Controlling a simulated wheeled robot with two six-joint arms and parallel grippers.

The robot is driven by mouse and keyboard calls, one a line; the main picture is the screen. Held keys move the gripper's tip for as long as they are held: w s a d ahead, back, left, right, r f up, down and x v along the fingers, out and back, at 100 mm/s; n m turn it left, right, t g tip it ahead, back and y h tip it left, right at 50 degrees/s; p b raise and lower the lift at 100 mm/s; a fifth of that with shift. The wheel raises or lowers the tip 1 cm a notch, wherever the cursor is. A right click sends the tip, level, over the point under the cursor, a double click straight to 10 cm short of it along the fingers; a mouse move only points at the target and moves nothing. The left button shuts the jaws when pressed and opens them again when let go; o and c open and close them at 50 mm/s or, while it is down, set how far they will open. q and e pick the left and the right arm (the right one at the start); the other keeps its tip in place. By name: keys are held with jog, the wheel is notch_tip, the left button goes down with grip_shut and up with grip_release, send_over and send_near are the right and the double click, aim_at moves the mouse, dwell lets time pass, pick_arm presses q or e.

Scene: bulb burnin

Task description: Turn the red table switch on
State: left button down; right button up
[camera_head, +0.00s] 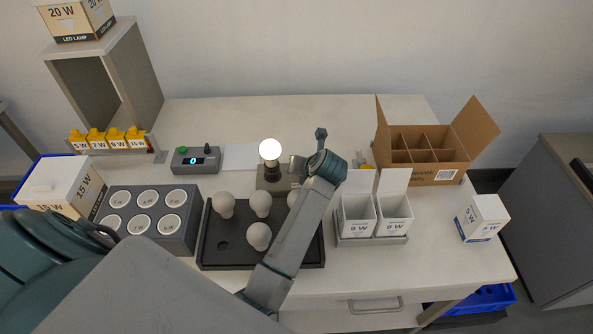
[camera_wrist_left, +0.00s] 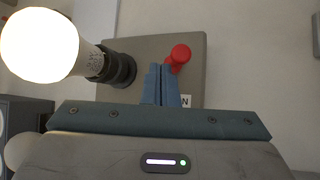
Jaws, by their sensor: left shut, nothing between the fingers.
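The grey lamp base (camera_head: 268,184) stands mid-table with a glowing bulb (camera_head: 270,149) in its socket. In the left wrist view the lit bulb (camera_wrist_left: 40,45) is at the left in its black socket. The red switch (camera_wrist_left: 180,54) has a round knob on the grey base (camera_wrist_left: 142,45). A white label ending in "N" (camera_wrist_left: 186,101) is partly hidden by my fingers. My left gripper (camera_wrist_left: 162,68) is shut and empty, its tips right beside the switch's stem; I cannot tell if they touch. In the head view my left gripper (camera_head: 297,168) hides the switch. My right gripper is not seen.
A black tray (camera_head: 215,256) with several unlit bulbs lies in front of the base. A control box (camera_head: 196,160) reading 0 stands to the left. White boxes in a holder (camera_head: 372,241) and a divided carton (camera_head: 428,157) stand to the right.

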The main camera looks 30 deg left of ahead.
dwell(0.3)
pick_arm(q)
jog(key=shift+w+d+r, duration=0.35)
jog(key=shift+d+r, duration=0.05)
jog(key=shift+d, duration=0.1)
